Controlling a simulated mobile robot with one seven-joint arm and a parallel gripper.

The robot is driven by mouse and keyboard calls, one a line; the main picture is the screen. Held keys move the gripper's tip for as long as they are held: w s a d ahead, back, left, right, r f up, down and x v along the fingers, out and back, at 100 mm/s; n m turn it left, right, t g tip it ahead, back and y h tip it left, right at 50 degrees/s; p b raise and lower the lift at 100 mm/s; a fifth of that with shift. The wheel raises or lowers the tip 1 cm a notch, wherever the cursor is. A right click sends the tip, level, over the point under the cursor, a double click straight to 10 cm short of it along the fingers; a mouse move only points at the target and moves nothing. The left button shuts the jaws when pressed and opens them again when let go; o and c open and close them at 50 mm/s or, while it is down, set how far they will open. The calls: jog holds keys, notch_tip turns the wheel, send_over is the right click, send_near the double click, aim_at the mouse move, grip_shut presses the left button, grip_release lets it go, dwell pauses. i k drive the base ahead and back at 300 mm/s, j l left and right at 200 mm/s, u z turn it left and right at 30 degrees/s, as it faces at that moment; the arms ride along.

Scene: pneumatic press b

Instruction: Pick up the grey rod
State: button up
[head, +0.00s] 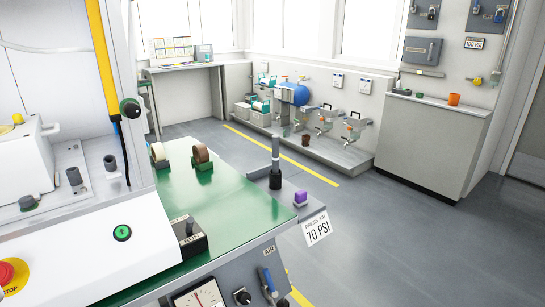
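A slim grey rod (275,152) stands upright in the head view, just right of the picture's middle. Its lower end meets a dark, wider cylinder (275,181); I cannot tell whether it sits in it or on it. Both are on a small grey shelf (318,206) at the right end of the green-topped bench (232,196). The rod's upper part shows clearly, with a lighter band partway up, and nothing covers it. My gripper is not in view, and no other view is given.
Two tape rolls (202,155) stand on the bench. A white press housing (75,250) with an emergency stop button (8,273) fills the left. Open floor (400,235) lies to the right.

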aim_at(275, 138)
jog(key=i+l+u, duration=0.1)
jog(key=i+l, duration=0.15)
jog(key=i+l+u, duration=0.1)
jog(key=l, duration=0.25)
jog(key=i+l+u, duration=0.1)
jog(key=i+l, duration=0.2)
jog(key=i+l+u, duration=0.1)
jog(key=l, duration=0.3)
jog(key=i+l+u, duration=0.1)
jog(key=i+l, duration=0.2)
jog(key=i+l+u, duration=0.1)
jog(key=l, duration=0.4)
jog(key=i+l+u, duration=0.1)
jog(key=i+l, duration=0.15)
jog(key=l, duration=0.15)
jog(key=i+l+u, duration=0.1)
jog(key=l, duration=0.3)
jog(key=i+l, duration=0.1)
jog(key=i, duration=0.5)
